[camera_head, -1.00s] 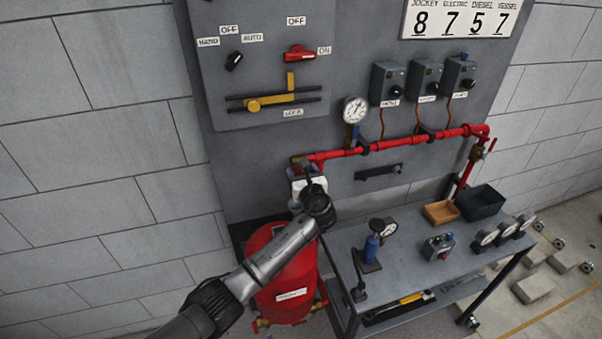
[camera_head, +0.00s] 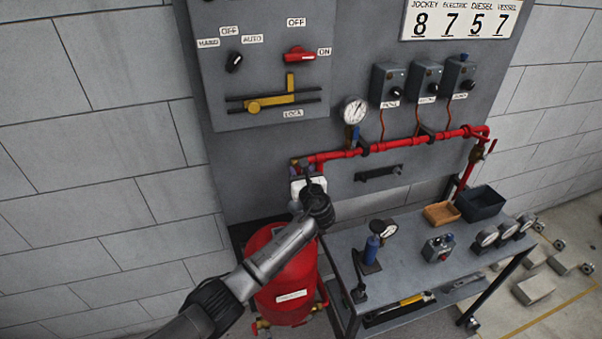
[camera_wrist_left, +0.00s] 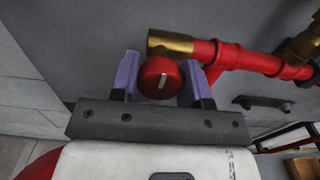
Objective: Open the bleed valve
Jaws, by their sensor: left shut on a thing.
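The bleed valve shows as a round red knob (camera_wrist_left: 158,88) with a pale mark, in the left wrist view. The mark stands nearly upright in that view. My left gripper (camera_wrist_left: 159,80) has its two purple fingers on either side of the knob and is shut on it. In the head view my left gripper (camera_head: 300,166) is at the left end of the red pipe (camera_head: 392,142), above the red tank. The knob is hard to make out there, largely hidden by the hand. My right gripper is in neither view.
A brass fitting (camera_wrist_left: 171,43) is just beyond the knob. A pressure gauge (camera_head: 354,111) stands on the pipe. The red tank (camera_head: 283,274) is below my arm. The grey bench (camera_head: 400,268) at the right holds gauges, a tan tray (camera_head: 441,213) and a dark bin (camera_head: 481,203).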

